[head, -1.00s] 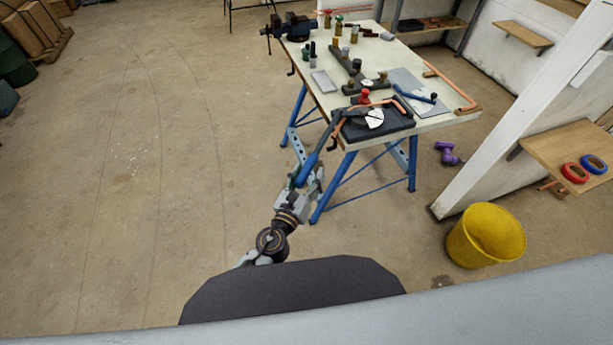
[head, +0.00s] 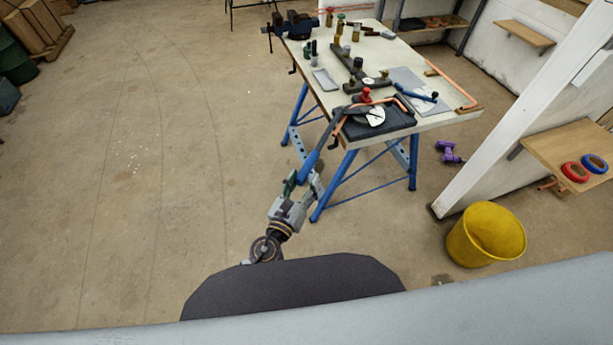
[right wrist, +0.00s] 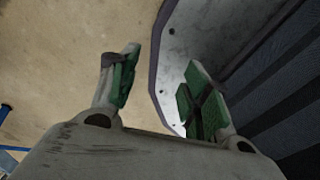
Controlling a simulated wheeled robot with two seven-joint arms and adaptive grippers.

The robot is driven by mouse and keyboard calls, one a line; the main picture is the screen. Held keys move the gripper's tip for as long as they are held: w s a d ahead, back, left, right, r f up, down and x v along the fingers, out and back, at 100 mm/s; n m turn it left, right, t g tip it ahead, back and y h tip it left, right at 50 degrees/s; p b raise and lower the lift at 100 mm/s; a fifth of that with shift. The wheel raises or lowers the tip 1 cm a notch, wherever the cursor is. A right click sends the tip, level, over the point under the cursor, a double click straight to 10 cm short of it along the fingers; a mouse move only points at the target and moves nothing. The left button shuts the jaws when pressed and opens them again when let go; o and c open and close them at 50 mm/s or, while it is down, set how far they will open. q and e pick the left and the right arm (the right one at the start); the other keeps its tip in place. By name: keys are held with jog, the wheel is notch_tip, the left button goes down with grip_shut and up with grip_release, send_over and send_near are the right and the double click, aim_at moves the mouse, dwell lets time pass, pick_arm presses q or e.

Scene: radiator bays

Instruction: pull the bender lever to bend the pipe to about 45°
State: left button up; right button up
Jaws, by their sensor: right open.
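The pipe bender (head: 372,125) sits on a dark base at the near end of the workbench, with a white round dial and a red knob. Its lever (head: 312,160) has a blue handle and slants down and left past the bench edge. A copper pipe (head: 384,102) runs through the bender; its exact bend is too small to read. My left gripper (head: 304,180) has its fingers spread on either side of the handle's lower end; contact is unclear. My right gripper (right wrist: 160,88) is open and empty in the right wrist view, with green pads; the head view does not show it.
The workbench (head: 450,122) on blue legs carries a vise (head: 290,25) and several tools. A yellow bucket (head: 486,235) and a purple drill (head: 450,152) are on the floor at right, near a white post (head: 520,110).

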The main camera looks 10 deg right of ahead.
pick_arm(q)
jog(key=v, duration=0.4)
jog(key=shift+s+a, duration=0.1)
jog(key=shift+s, duration=0.25)
jog(key=shift+w, duration=0.1)
